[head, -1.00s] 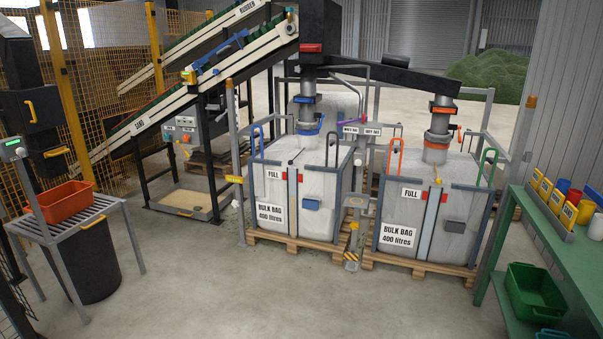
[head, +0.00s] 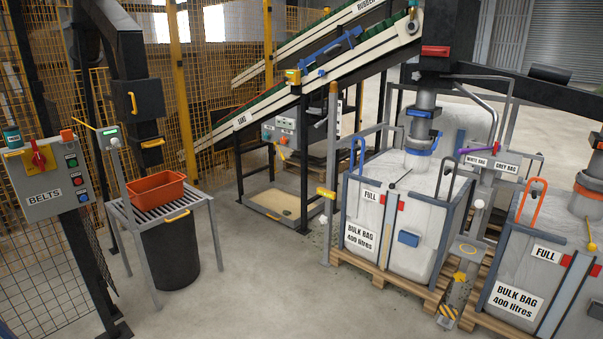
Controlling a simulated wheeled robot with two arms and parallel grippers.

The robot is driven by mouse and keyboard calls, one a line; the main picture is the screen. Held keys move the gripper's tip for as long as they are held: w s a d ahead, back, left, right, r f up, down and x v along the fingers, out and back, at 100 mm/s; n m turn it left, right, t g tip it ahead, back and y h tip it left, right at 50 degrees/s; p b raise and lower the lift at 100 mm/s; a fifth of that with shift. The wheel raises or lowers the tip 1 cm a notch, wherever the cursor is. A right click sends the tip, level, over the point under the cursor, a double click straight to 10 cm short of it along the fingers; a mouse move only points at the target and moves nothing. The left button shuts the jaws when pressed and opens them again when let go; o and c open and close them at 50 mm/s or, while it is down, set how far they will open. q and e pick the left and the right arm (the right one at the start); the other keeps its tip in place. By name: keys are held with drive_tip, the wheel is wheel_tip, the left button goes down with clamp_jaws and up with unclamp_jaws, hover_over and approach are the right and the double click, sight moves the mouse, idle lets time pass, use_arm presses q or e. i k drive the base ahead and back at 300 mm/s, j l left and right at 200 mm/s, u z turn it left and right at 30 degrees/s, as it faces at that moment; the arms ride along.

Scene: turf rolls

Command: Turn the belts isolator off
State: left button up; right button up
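The belts isolator is a red rotary handle (head: 39,157) on a yellow plate, on the grey control box (head: 48,182) labelled BELTS at the left of the head view. The handle stands roughly upright with a slight tilt; I cannot read any position marks. Beside it on the box are several push buttons (head: 75,170) in green, red and blue. Neither of my grippers is in view.
A grated stand with a red-orange tray (head: 155,191) and a black bin (head: 165,250) below stands right of the box. Mesh fencing (head: 210,90) and sloping conveyors (head: 270,105) lie behind. Bulk bags (head: 395,225) on pallets fill the right. The floor (head: 270,290) between is clear.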

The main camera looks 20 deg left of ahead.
sight(39, 160)
drive_tip(key=i+u, duration=0.2)
drive_tip(key=u, duration=0.3)
drive_tip(key=i+u, duration=0.25)
drive_tip(key=u, duration=0.2)
drive_tip(key=i+u, duration=0.2)
drive_tip(key=u, duration=0.3)
drive_tip(key=i+l+u, duration=0.2)
drive_tip(key=u, duration=0.25)
drive_tip(key=i+l+u, duration=0.15)
drive_tip(key=i+u, duration=0.2)
drive_tip(key=i, duration=0.2)
